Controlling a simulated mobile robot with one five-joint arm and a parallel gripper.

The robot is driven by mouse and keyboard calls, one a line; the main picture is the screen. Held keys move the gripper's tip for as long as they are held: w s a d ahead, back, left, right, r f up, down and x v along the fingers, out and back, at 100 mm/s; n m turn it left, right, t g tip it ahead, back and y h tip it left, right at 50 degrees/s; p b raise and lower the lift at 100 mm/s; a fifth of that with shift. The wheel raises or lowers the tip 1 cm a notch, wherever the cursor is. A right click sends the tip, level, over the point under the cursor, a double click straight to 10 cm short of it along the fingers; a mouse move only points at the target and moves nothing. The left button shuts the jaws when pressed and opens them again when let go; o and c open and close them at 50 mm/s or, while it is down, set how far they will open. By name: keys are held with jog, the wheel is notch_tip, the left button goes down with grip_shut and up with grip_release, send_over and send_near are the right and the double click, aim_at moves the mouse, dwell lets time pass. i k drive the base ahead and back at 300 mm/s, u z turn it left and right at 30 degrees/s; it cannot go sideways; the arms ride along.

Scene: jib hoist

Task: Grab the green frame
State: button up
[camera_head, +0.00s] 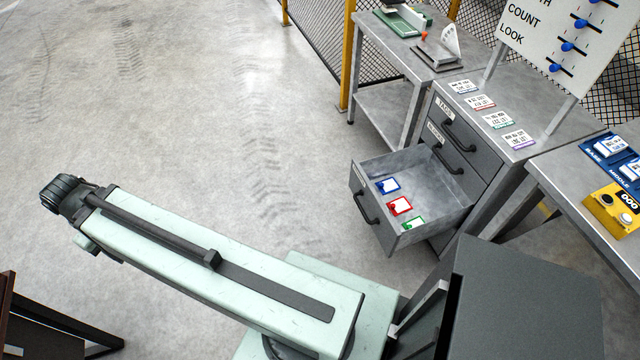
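The green frame (413,223) is a small green-edged piece with a white middle. It lies in the open drawer (372,208), near the drawer's front right corner. My pale green arm reaches to the left over the floor, away from the drawer. It ends in view at a dark joint, and no gripper fingers show.
The drawer hangs out of a grey cabinet (490,158) with several labelled cards on top. A board with blue sliders (567,47) stands behind. A side table (385,52) holds a green tool. A yellow button box (612,209) sits at right. Open floor (200,110) lies left.

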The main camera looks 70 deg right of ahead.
aim_at(417, 221)
jog(key=z, duration=3.1)
